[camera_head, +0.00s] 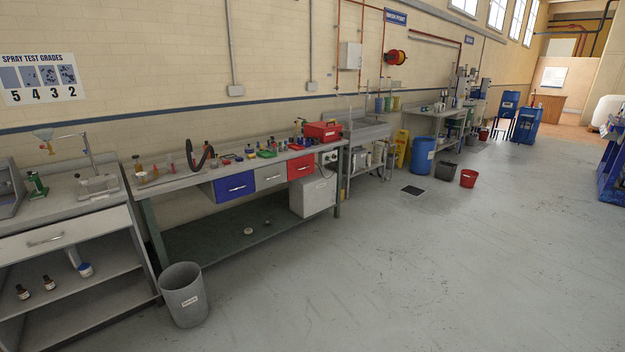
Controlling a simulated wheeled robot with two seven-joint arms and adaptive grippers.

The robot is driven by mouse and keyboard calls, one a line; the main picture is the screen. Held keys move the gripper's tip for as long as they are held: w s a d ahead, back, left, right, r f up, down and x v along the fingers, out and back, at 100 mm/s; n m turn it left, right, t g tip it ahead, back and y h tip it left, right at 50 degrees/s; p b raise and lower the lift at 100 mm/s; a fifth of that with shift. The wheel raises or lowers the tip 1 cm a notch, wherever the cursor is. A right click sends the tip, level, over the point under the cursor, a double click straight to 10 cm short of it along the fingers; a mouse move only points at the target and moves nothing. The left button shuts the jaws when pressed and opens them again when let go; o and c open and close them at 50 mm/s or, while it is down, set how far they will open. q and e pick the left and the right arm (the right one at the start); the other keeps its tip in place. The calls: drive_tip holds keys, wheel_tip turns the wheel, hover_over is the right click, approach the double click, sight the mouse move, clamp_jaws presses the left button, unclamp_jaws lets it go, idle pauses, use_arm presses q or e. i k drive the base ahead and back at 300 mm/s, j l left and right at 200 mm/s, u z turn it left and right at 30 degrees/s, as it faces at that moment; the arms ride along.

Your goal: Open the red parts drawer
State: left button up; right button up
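The red parts drawer (301,166) is the right one of three drawers under the long workbench top (170,177), at mid-left in the head view. Its front looks flush with the grey drawer (270,176) beside it, so it appears shut. The blue drawer (234,187) at the left sticks out a little, with its side showing. Neither of my grippers shows in the view, and the bench stands some distance away across the floor.
A grey waste bin (184,296) stands on the floor before the bench's left end. A grey box (313,196) sits below the red drawer. A red toolbox (322,132) stands on the bench top. The floor (380,270) ahead and right is clear.

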sight(305, 165)
drive_tip(key=i+j, duration=0.1)
drive_tip(key=i, duration=2)
drive_tip(key=i+z, duration=0.2)
drive_tip(key=i, duration=0.25)
drive_tip(key=i+j+z, duration=0.25)
drive_tip(key=i, duration=0.2)
drive_tip(key=i+j+z, duration=0.2)
drive_tip(key=i, duration=0.25)
drive_tip(key=i+j+z, duration=0.2)
drive_tip(key=i, duration=0.25)
